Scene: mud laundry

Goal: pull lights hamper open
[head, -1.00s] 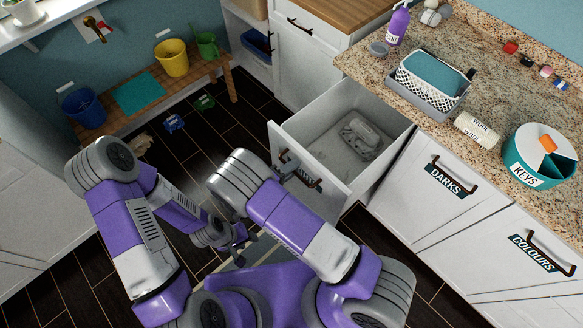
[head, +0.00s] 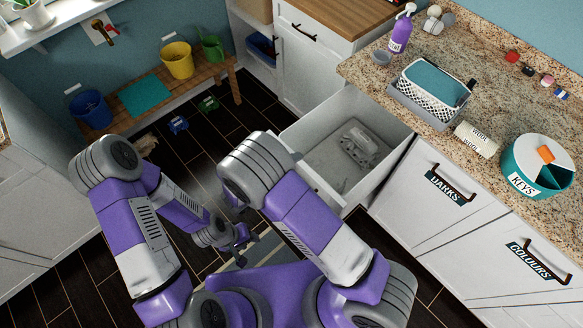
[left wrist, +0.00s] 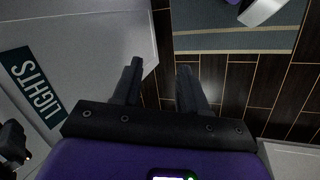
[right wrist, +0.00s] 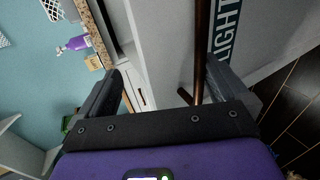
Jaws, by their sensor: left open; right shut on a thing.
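The lights hamper (head: 310,118) is a white pull-out drawer standing open under the counter, with a pale crumpled thing (head: 360,147) inside. My right arm covers most of its front in the head view. Its LIGHTS label (left wrist: 35,85) shows in the left wrist view. In the right wrist view, its brown bar handle (right wrist: 202,45) runs down between the fingers of my right gripper (right wrist: 163,68), which is shut on it. My right gripper is hidden in the head view. My left gripper (head: 240,238) is open and empty, low beside the hamper front, also in the left wrist view (left wrist: 160,80).
The DARKS hamper (head: 425,190) and COLOURS hamper (head: 510,250) are closed to the right. A basket (head: 432,100) and a KEYS tub (head: 525,185) stand on the counter. A bench (head: 205,80) with buckets stands at the back left. Dark floor lies left of the hamper.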

